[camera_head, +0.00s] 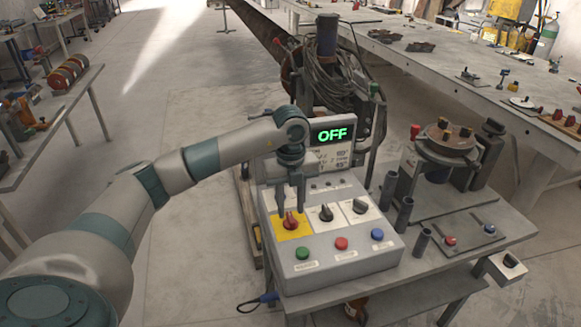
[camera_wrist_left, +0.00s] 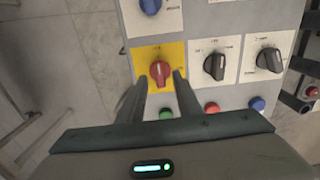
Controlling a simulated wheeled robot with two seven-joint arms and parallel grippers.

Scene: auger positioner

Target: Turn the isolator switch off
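The isolator switch is a red rotary knob (camera_head: 291,221) on a yellow plate (camera_head: 283,234) at the left of the grey control box (camera_head: 345,266). In the left wrist view the red knob (camera_wrist_left: 160,71) shows between the fingertips, its handle pointing roughly up and down. My left gripper (camera_head: 291,208) points down at the knob with its fingers apart on either side of it. It also shows in the left wrist view (camera_wrist_left: 160,85). I cannot tell whether the fingers touch the knob. A display (camera_head: 332,135) behind the box reads OFF in green. My right gripper is not in view.
Two black rotary knobs (camera_head: 326,212) (camera_head: 360,206) sit right of the switch. Green (camera_head: 302,253), red (camera_head: 341,243) and blue (camera_head: 377,234) buttons line the box's front. A round fixture (camera_head: 447,140) and dark upright tubes (camera_head: 403,214) stand to the right.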

